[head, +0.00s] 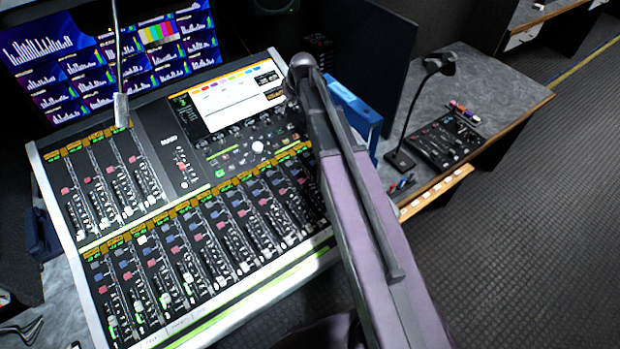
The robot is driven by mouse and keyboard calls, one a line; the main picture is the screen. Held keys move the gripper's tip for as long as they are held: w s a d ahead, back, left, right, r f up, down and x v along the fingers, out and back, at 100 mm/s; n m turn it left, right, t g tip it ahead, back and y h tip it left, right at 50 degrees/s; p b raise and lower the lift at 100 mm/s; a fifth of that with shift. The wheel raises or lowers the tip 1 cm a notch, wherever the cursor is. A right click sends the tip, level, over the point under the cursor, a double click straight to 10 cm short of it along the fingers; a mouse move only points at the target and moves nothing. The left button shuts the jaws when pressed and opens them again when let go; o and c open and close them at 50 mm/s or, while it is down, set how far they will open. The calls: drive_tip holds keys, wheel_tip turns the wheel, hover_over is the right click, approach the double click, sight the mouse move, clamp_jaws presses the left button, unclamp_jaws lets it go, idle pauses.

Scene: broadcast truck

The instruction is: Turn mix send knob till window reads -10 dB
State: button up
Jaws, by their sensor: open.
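The mixing console (88,245) fills the left and middle of the head view, with rows of channel strips, faders and small knobs. A pale round knob (258,147) shows in its upper right section, below the console's screen (238,97). I cannot tell whether this is the mix send knob. Small lit windows sit above the strips and on the panel, but their readings are too small to make out. My arm reaches from the bottom over the console's right edge, hiding part of it. I cannot make out my gripper or its fingers.
Monitors (110,55) with meters stand behind the console. A thin lamp stalk (121,110) hangs over its upper left. A blue binder (352,108) and dark panel (368,50) stand right of my arm. A gooseneck microphone (425,95) and small control box (448,140) sit on the right desk.

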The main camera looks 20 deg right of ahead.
drive_tip(key=shift+p+v, duration=3.7)
drive_tip(key=shift+v, duration=0.6)
drive_tip(key=s+a+f+m+g+b, duration=0.1)
drive_tip(key=s+f+b, duration=0.3)
drive_tip(key=s, duration=0.4)
drive_tip(key=s+a+f+m+g+h+b, duration=0.1)
drive_tip(key=s+f+m+b, duration=0.2)
drive_tip(key=s, duration=0.5)
drive_tip(key=s+a+f+m+g+h+b, duration=0.1)
drive_tip(key=s+f+m+b, duration=0.1)
drive_tip(key=s+f+b, duration=0.3)
drive_tip(key=shift+s+f+g, duration=0.15)
drive_tip(key=shift+s+f, duration=0.25)
drive_tip(key=shift+s, duration=0.4)
drive_tip(key=shift+s+f+g, duration=0.15)
drive_tip(key=shift+s+f, duration=0.25)
drive_tip(key=shift+s, duration=0.45)
drive_tip(key=shift+s+f+m+b, duration=0.3)
drive_tip(key=shift+s+b, duration=0.15)
drive_tip(key=shift+s, duration=0.35)
drive_tip(key=shift+s, duration=0.3)
drive_tip(key=shift+w, duration=0.1)
